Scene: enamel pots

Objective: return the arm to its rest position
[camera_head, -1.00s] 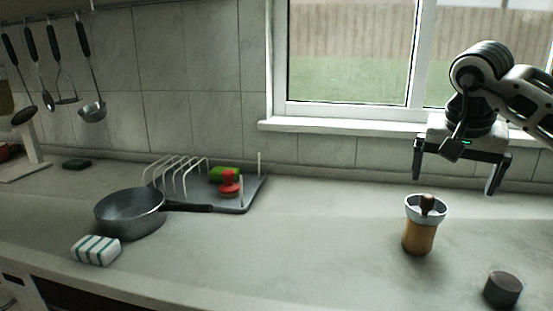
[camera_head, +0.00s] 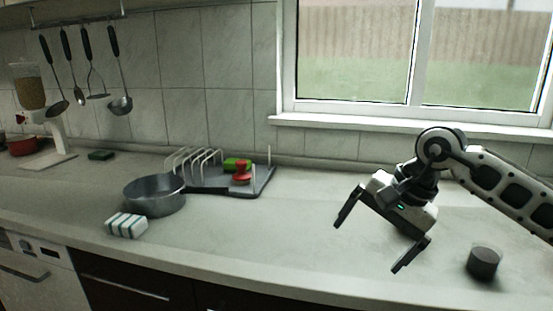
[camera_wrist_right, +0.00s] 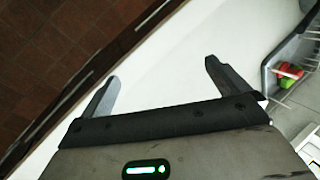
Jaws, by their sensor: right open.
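My right gripper (camera_head: 368,246) is open and empty over the front right of the counter, tilted with its fingers pointing down and left. In the right wrist view its two spread fingers (camera_wrist_right: 161,70) have only bare pale counter between them. My left gripper is in neither view. The wooden container with a white rim seen earlier does not show now; my right gripper and wrist cover about where it stood.
A dark round tin (camera_head: 484,263) stands right of my gripper, below my forearm. A grey pan (camera_head: 154,197), a striped sponge (camera_head: 126,226) and a dish rack (camera_head: 262,184) with a red-knobbed item (camera_head: 242,174) are at left. The middle counter is clear.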

